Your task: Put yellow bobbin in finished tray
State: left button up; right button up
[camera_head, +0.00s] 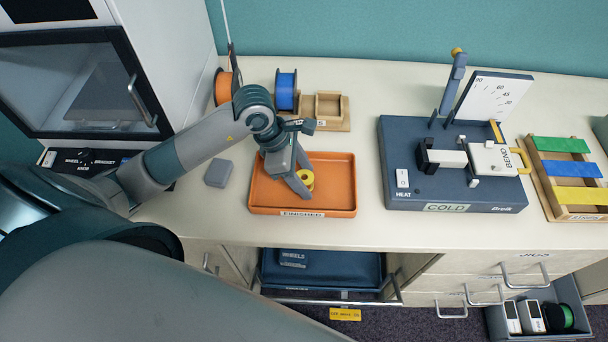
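The finished tray (330,207) is a shallow orange tray with a "FINISHED" label on its front edge, near the middle of the table. The yellow bobbin (306,180) is within the tray's outline, at the fingertips of my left gripper (308,184). The gripper reaches down over the tray from the upper left, with fingers on either side of the bobbin and partly covering it. I cannot tell whether they grip it, or whether the bobbin touches the tray floor. My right gripper is not in view.
A grey block (218,173) lies left of the tray. Blue (285,90) and orange (222,88) spools and a wooden holder (330,108) stand behind it. A bending machine (400,190) stands to the right. An open drawer (540,322) sits low at the right.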

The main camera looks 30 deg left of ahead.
pick_arm(q)
jog(key=shift+r, duration=0.3)
jog(key=p+v, duration=0.4)
jog(key=v, duration=0.7)
jog(key=shift+a+r+p, duration=0.2)
jog(key=shift+r+p, duration=0.15)
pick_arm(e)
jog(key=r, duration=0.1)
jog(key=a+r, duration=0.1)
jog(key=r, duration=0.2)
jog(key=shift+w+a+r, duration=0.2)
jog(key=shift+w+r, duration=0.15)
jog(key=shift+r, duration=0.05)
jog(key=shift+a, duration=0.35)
pick_arm(q)
jog(key=shift+s, duration=0.15)
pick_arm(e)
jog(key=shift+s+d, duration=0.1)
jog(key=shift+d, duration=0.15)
